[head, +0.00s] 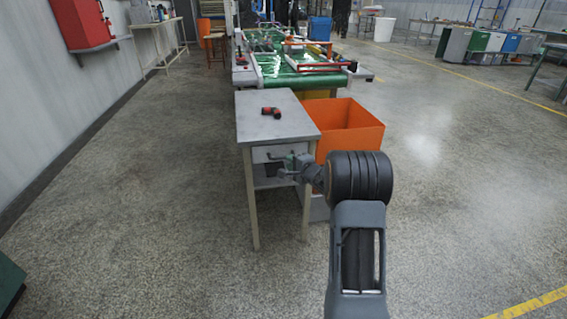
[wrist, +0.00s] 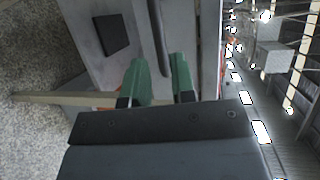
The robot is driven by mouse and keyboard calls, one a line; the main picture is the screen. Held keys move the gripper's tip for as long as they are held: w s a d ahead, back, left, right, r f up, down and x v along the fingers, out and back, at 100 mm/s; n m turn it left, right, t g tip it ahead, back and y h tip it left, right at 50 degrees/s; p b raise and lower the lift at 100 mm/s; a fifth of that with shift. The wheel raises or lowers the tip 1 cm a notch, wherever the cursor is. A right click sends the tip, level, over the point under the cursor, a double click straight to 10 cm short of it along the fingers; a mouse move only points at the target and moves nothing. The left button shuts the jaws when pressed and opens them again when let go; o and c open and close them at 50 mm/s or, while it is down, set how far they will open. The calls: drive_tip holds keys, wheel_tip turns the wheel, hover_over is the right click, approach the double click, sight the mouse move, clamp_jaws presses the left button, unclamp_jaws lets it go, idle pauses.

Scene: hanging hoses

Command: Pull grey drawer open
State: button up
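The grey drawer (head: 262,154) sits under the top of a small grey table, its front facing me. It looks shut. In the wrist view the drawer front (wrist: 185,30) fills the upper middle, and its dark bar handle (wrist: 158,35) runs down towards the gap between my fingers. My gripper (head: 288,165) is at the drawer front, near the handle's right part. In the wrist view the green fingers of my gripper (wrist: 160,72) are apart, one on each side of the handle's line. Whether they touch the handle I cannot tell.
A red and black tool (head: 271,112) lies on the grey tabletop (head: 262,128). An orange bin (head: 350,125) stands right beside the table. A green conveyor (head: 300,78) is behind. The floor left and in front is clear. A dark square (wrist: 112,35) is below the handle.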

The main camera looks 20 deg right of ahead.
drive_tip(key=shift+b+x, duration=0.75)
drive_tip(key=shift+x, duration=2.1)
clamp_jaws()
